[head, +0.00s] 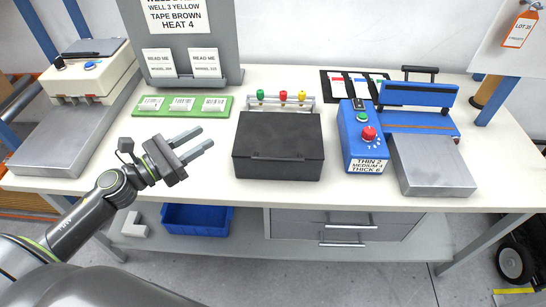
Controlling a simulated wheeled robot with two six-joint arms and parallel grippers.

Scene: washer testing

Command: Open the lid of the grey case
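The grey case (279,144) is a dark grey box at the middle of the table, near its front edge. Its lid (280,130) is down, with a small dark handle along its front edge. My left gripper (203,139) is to the left of the case, apart from it, with its two fingers spread and pointing right toward it. Nothing is between the fingers. My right gripper is not in view.
A rack with green, red and yellow knobs (283,97) stands behind the case. A blue control box (362,140) and a blue sealer (420,95) stand to its right. A green mat (182,111) with white items lies behind my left gripper. Bare table separates gripper and case.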

